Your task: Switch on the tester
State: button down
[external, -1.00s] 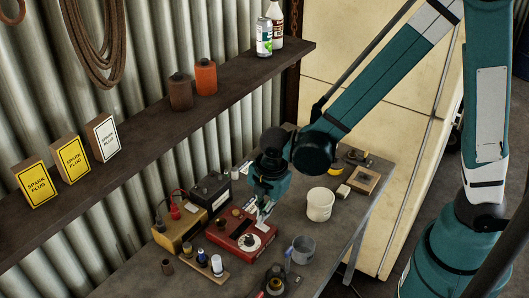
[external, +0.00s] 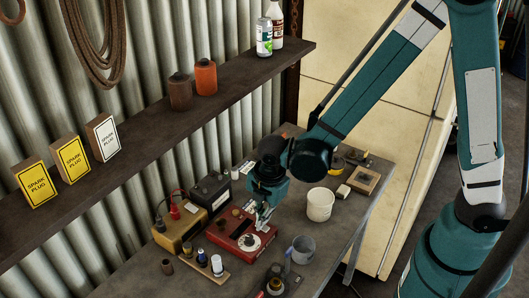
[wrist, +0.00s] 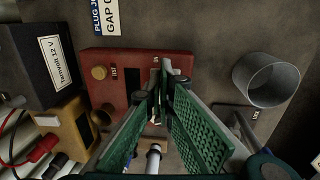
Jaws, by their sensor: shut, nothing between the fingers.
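The tester appears to be the red box (external: 232,231) on the bench, with a white round dial (external: 250,242) on its top. In the wrist view the red box (wrist: 112,58) shows a brass knob (wrist: 98,72), a dark window and small white lettering, partly hidden by my fingers. My gripper (external: 261,224) is shut and empty over the right part of the box. In the wrist view its green-padded fingers (wrist: 165,72) meet over the box's right side, beside a small white label. I cannot tell whether the fingertips touch the box, and no switch shows clearly.
A black battery (external: 211,189) and an ochre box (external: 183,229) with cables stand left of the red box. A strip with several small items (external: 208,262) lies in front.

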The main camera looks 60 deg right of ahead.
jog(key=shift+w+f+g+b, duration=0.25)
jog(key=shift+f+g+b, duration=0.3)
jog(key=shift+b, duration=0.95)
jog(key=shift+w, duration=0.2)
jog(key=shift+s+b, duration=0.15)
jog(key=shift+b, duration=0.15)
jog(key=shift+s, duration=0.8)
jog(key=shift+w+r, duration=0.15)
jog(key=shift+r, duration=0.4)
notch_tip(320, 180, up, 13)
jog(key=w+p, duration=0.2)
jog(key=shift+w, duration=0.3)
